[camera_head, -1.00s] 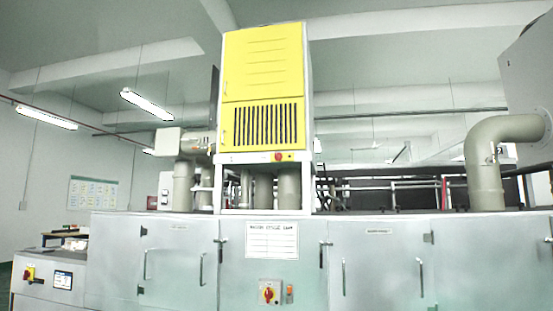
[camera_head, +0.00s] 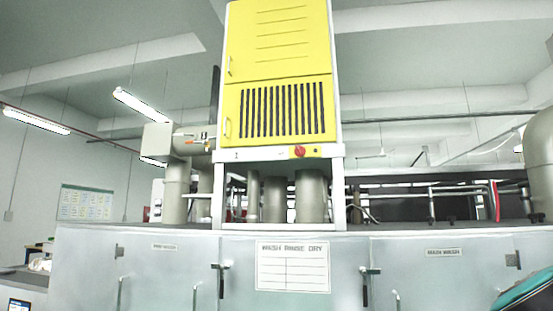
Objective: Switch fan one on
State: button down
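A red rotary knob (camera_head: 299,151) sits on a yellow plate on the front rail under the yellow cabinet (camera_head: 278,60). Its pointer direction is too small to read. A small dark mark that looks like a number is at the left of the same rail. No label naming fan one is readable. My gripper is not in view; a teal and dark rounded shape at the bottom right edge may be part of my arm, but I cannot tell.
A long grey machine housing (camera_head: 200,270) spans the front, with door handles and a "WASH RINSE DRY" sign (camera_head: 293,266). Grey ducts (camera_head: 311,197) stand under the cabinet. A grey motor-like unit (camera_head: 160,141) is at left, and a thick pipe (camera_head: 540,160) is at right.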

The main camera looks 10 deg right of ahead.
aim_at(300, 151)
jog(key=z, duration=0.25)
jog(key=i, duration=1.6)
jog(key=z, duration=0.5)
